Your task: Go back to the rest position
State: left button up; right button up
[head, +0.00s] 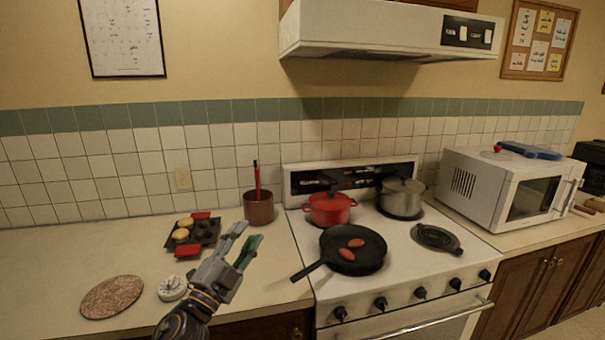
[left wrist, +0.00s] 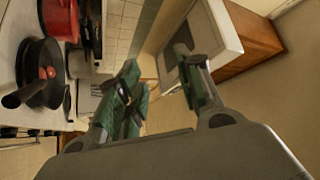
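My left gripper (head: 243,247) is over the counter left of the stove in the head view, with its fingers pointing up and to the right. In the left wrist view its two fingers (left wrist: 165,90) are spread apart, with nothing between them. It is open and empty. My right gripper is not in either view.
A black pan (head: 350,262) with two red items, a red pot (head: 328,208) and a steel pot (head: 402,199) stand on the stove. A muffin tin (head: 207,232), brown pot (head: 259,212), white timer (head: 172,288) and round mat (head: 112,297) lie near my left arm. A microwave (head: 480,188) stands right.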

pick_arm(q)
jog(key=s+a+f+n+g+y, duration=0.3)
jog(key=a+f+n+y, duration=0.25)
jog(key=f, duration=0.35)
jog(key=s+a+f+n+g+y, duration=0.25)
jog(key=a+f+n+y, duration=0.25)
jog(key=f+n, duration=0.3)
jog(key=s+d+f+n+g+h, duration=0.1)
jog(key=s+d+f+g+h, duration=0.1)
jog(key=s+f+g, duration=1.35)
jog(key=s+a+f+t, duration=0.1)
jog(key=s+f+t, duration=0.15)
jog(key=f, duration=1.45)
jog(key=s+f+t, duration=0.1)
jog(key=s+f, duration=0.3)
jog(key=f, duration=1.3)
jog(key=s+a+f+g, duration=0.1)
jog(key=s+a+f, duration=0.2)
jog(key=s+f, duration=0.7)
jog(key=s+a+f, duration=0.3)
jog(key=s+f, duration=0.7)
jog(key=s, duration=0.2)
jog(key=shift+g, duration=0.35)
